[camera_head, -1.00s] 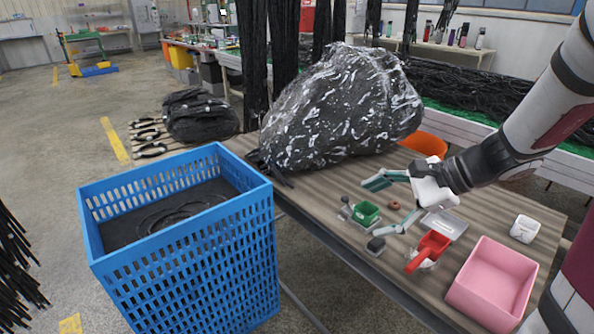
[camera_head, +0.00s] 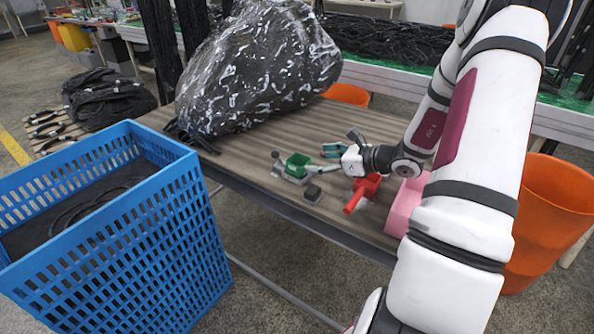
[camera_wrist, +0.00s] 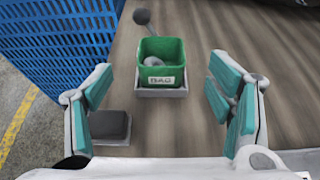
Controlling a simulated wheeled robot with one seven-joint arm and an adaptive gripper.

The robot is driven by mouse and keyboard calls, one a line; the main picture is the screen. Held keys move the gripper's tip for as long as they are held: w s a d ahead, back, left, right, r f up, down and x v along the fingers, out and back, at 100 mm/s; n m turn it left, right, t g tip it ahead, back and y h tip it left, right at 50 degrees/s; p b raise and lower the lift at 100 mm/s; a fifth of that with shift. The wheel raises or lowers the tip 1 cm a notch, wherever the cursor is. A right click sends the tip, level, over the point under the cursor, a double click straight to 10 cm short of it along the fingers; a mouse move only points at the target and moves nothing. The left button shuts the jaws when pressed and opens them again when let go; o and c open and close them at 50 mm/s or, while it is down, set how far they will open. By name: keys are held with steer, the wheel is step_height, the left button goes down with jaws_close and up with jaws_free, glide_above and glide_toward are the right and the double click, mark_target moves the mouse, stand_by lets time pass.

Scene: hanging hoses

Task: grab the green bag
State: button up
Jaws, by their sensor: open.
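The green bag (camera_head: 298,164) is a small open-topped green box on a small grey base on the table. In the wrist view the bag (camera_wrist: 161,62) has a white label reading "BAG" and a rounded grey thing inside. My gripper (camera_head: 318,161) is open and empty, pointing at the bag from the right in the head view. In the wrist view my gripper (camera_wrist: 161,75) has its teal-padded fingers spread, one on each side of the bag's line. The bag lies ahead, and I see no contact with it.
A dark grey block (camera_head: 312,193) lies close by, beside the left finger in the wrist view. A red scoop (camera_head: 361,192) and a pink bin (camera_head: 403,207) are on the table to the right. A blue crate (camera_head: 188,215) stands left; a big black wrapped bundle (camera_head: 260,70) sits behind.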

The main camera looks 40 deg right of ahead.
mark_target(291, 161)
steer(key=shift+b+x, duration=0.5)
steer(key=shift+x, duration=2.75)
steer(key=shift+s+d+f, duration=0.1)
steer(key=shift+f, duration=0.05)
steer(key=c, duration=1.2)
